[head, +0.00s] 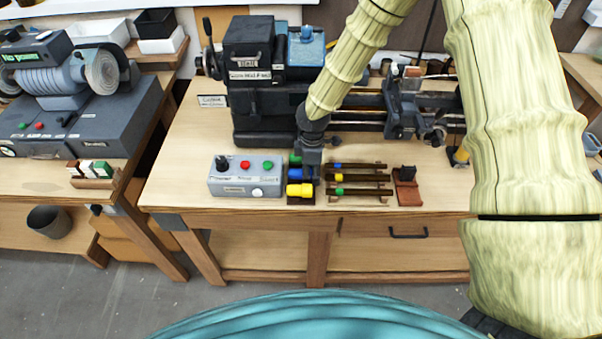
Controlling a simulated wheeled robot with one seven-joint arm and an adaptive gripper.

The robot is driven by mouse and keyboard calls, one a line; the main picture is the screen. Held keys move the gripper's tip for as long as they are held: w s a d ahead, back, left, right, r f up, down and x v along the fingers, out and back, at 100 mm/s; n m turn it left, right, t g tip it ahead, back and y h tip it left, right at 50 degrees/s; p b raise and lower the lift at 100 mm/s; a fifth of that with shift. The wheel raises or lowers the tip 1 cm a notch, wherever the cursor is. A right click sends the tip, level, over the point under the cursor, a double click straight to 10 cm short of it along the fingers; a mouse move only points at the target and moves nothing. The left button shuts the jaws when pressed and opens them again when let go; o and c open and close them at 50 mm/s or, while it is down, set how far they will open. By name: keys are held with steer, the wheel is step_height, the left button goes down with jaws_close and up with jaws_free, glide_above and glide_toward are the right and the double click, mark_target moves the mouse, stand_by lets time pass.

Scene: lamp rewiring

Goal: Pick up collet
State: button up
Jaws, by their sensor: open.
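A stack of coloured pieces that look like collets stands at the front middle of the lathe bench: a yellow one (300,190) in front, a blue one (295,174) behind it and a green one (294,158) at the back. They appear to sit on a dark rack, mostly hidden. My gripper (309,172) points down right over the right side of this row, by the blue piece. It is open. Its fingers are small and partly hidden, so I cannot tell whether they touch or surround a piece.
Rods with coloured bands (355,179) lie on a wooden rack just to the right. A grey control box (246,176) with buttons sits to the left. A dark lathe (262,85) stands behind. A reddish-brown block (407,188) is farther right. Bare bench shows at the far right.

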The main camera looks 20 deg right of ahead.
steer(key=c, duration=0.7)
steer(key=shift+o, duration=0.2)
